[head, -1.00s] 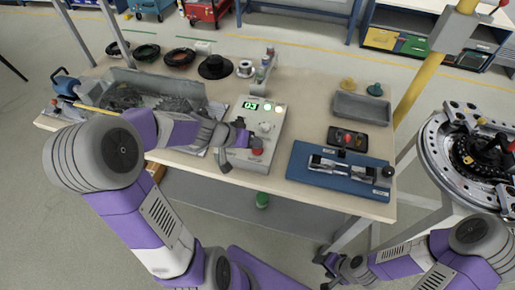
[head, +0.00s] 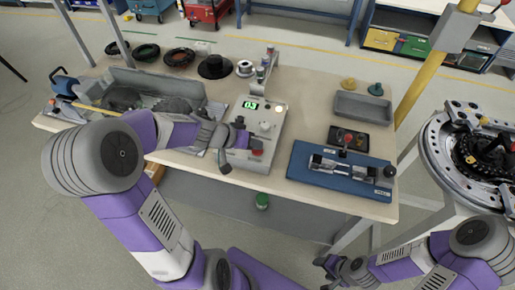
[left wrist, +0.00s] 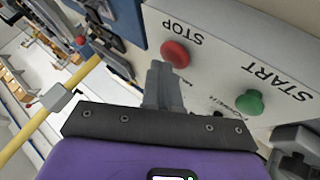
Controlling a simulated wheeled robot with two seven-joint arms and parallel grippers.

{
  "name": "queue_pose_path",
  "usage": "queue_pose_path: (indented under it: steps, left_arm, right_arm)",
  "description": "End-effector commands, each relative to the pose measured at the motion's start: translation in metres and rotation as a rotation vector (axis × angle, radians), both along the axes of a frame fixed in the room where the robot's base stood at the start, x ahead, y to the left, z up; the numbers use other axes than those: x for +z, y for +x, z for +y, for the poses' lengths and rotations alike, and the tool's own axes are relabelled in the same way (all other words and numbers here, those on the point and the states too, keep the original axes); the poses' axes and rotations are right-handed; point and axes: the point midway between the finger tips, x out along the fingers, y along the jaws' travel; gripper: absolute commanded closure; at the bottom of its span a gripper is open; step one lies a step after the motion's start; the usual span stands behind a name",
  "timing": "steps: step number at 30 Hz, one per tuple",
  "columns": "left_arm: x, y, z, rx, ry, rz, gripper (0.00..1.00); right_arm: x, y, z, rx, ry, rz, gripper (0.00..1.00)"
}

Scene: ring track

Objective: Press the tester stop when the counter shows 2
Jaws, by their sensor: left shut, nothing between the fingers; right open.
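The tester (head: 262,125) is a pale grey box on the bench with a small green-lit display (head: 250,105); its digits are too small to read surely. Its red STOP button (head: 257,152) shows at the front and in the left wrist view (left wrist: 175,53). The green START button (left wrist: 250,102) lies to the right there. My left gripper (head: 242,136) is shut and empty over the tester. In the left wrist view its fingertips (left wrist: 158,66) are beside the red button; I cannot tell whether they touch. My right gripper (head: 325,272) is open and empty, low in front of the bench.
A blue fixture board (head: 300,172) lies right of the tester, with a grey tray (head: 362,108) behind it. A grey bin of parts (head: 150,85) stands to the left. Cable coils and spools line the back. A round metal flange (head: 440,160) is at far right.

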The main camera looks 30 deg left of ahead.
Motion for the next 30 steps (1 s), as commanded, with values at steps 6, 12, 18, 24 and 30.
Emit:
queue_pose_path:
  steps: [6,12,18,24,30]
  left_arm:
    - [-0.002,0.000,0.000,-0.001,0.000,0.001,1.00]
    - [-0.002,0.000,0.000,0.000,-0.001,0.001,1.00]
    - [0.006,0.000,0.000,0.000,-0.001,0.001,1.00]
    - [0.017,0.000,0.000,-0.001,0.001,0.000,1.00]
    - [0.018,0.000,0.000,0.000,-0.001,0.001,1.00]
  right_arm:
    - [-0.002,0.000,0.000,0.000,0.000,0.000,0.41]
    - [-0.001,0.000,0.000,0.000,0.000,0.000,0.41]
    - [0.004,0.000,0.000,0.000,0.000,0.000,0.41]
    - [0.011,0.000,0.000,0.000,0.000,0.000,0.41]
    - [0.010,0.000,0.000,0.000,0.000,0.000,0.41]
